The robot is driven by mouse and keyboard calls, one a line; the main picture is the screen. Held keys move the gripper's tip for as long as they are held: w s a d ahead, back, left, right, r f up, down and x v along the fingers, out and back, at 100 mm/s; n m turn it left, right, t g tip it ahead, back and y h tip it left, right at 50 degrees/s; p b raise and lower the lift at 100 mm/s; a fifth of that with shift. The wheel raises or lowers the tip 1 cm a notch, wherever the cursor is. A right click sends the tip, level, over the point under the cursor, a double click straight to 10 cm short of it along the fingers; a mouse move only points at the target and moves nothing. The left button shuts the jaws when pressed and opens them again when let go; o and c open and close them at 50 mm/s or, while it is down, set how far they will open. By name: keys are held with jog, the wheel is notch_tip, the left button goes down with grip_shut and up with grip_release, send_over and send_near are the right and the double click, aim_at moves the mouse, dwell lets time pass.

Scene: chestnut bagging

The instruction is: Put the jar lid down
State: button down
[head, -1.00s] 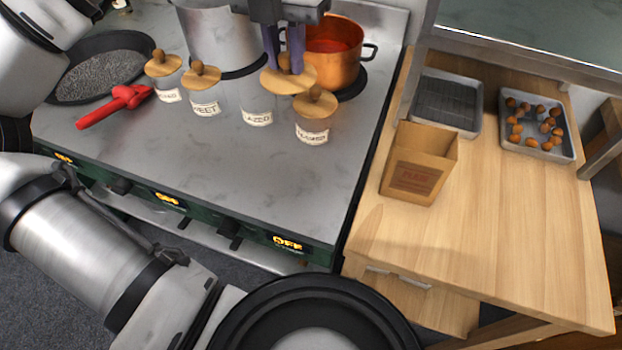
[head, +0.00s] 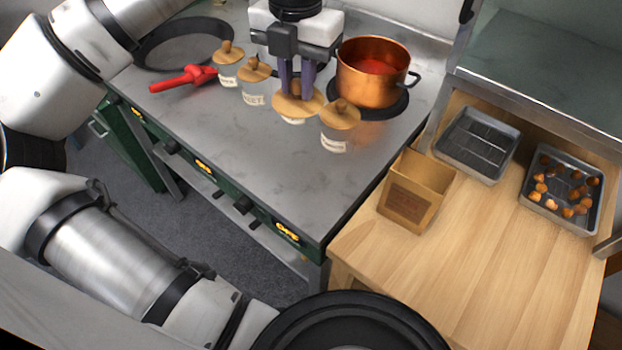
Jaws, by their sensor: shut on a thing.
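My gripper (head: 297,88) is shut on the knob of a round wooden jar lid (head: 284,106), fingers pointing down. The lid is roughly level. In the head view it overlaps a clear jar, whose pale label (head: 293,121) shows just below the lid's edge. The lid hides most of that jar, and I cannot tell whether they touch. The lid looks larger than those on the other jars. Lidded jars stand to the left (head: 228,72) and (head: 256,92), and another lidded jar (head: 338,138) stands close on the right.
A copper pot (head: 372,88) stands behind on a burner. A red-handled tool (head: 183,79) and a dark pan (head: 160,50) are at left. The stovetop (head: 245,150) in front is clear. The wooden table holds a cardboard box (head: 408,205), an empty tray (head: 447,155) and a chestnut tray (head: 590,222).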

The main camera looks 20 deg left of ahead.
notch_tip(320, 180, down, 19)
jog(key=p, duration=0.4)
jog(key=shift+s+a+f, duration=0.1)
jog(key=shift+f, duration=0.45)
jog(key=shift+f+b, duration=0.2)
jog(key=shift+b, duration=0.15)
jog(key=c, duration=1.3)
grip_release()
jog(key=shift+r, duration=0.1)
jog(key=shift+r, duration=0.1)
jog(key=shift+d+r+b, duration=0.15)
jog(key=shift+r+b, duration=0.55)
jog(key=shift+r, duration=2.35)
jog(key=shift+d+r+b, duration=0.1)
jog(key=shift+r+b, duration=0.55)
jog(key=shift+r, duration=2.4)
